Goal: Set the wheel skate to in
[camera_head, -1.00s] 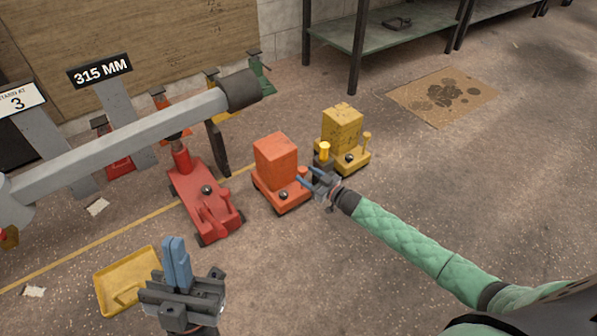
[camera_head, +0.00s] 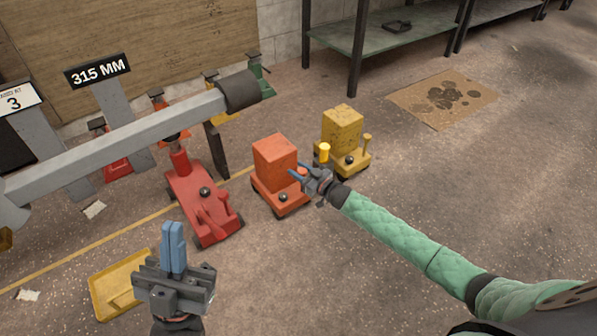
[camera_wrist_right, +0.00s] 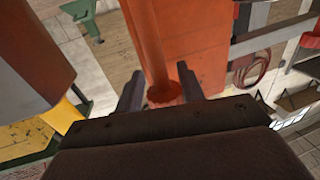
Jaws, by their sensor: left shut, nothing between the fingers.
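An orange block on a low wheeled base (camera_head: 275,160), which looks like a wheel skate, stands on the floor at the centre; a similar yellow one (camera_head: 342,130) stands behind it to the right. I cannot tell which one the task names. My right gripper (camera_head: 301,174) is at the orange one's right side. In the right wrist view an orange post (camera_wrist_right: 150,45) stands between its two spread fingers (camera_wrist_right: 161,88), with gaps beside it. The post's foot is partly hidden by my wrist. My left gripper (camera_head: 174,247) is shut and empty, upright at the lower left.
A red trolley jack (camera_head: 205,205) stands left of the orange block. A grey beam (camera_head: 130,145) crosses the upper left. A yellow tray (camera_head: 112,285) lies beside my left gripper. A green shelf (camera_head: 415,45) stands behind; the floor at right is clear around stained cardboard (camera_head: 425,95).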

